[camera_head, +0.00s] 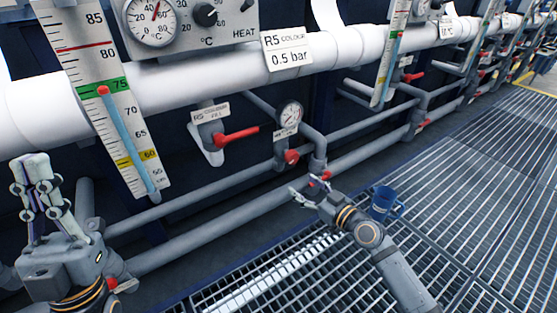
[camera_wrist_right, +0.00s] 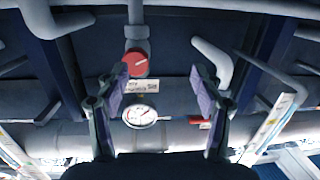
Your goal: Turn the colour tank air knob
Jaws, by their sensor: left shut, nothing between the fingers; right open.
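A round red knob (camera_head: 292,156) sits on a grey pipe below a small dial gauge (camera_head: 290,113). A small label (camera_head: 285,132), unreadable here, lies between them. The right wrist view shows the red knob (camera_wrist_right: 135,62) above the gauge (camera_wrist_right: 140,115), left of centre between the fingers. My right gripper (camera_head: 303,187) is open and empty, a little below and right of the knob; no contact shows. Its spread fingers also show in the right wrist view (camera_wrist_right: 160,80). My left gripper (camera_head: 32,166) is shut, empty and pointing up at the far left, away from the knob.
A red lever (camera_head: 236,135) stands left of the gauge under a colour label. A blue mug (camera_head: 384,203) is on the floor grating (camera_head: 450,220) beside my right arm.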

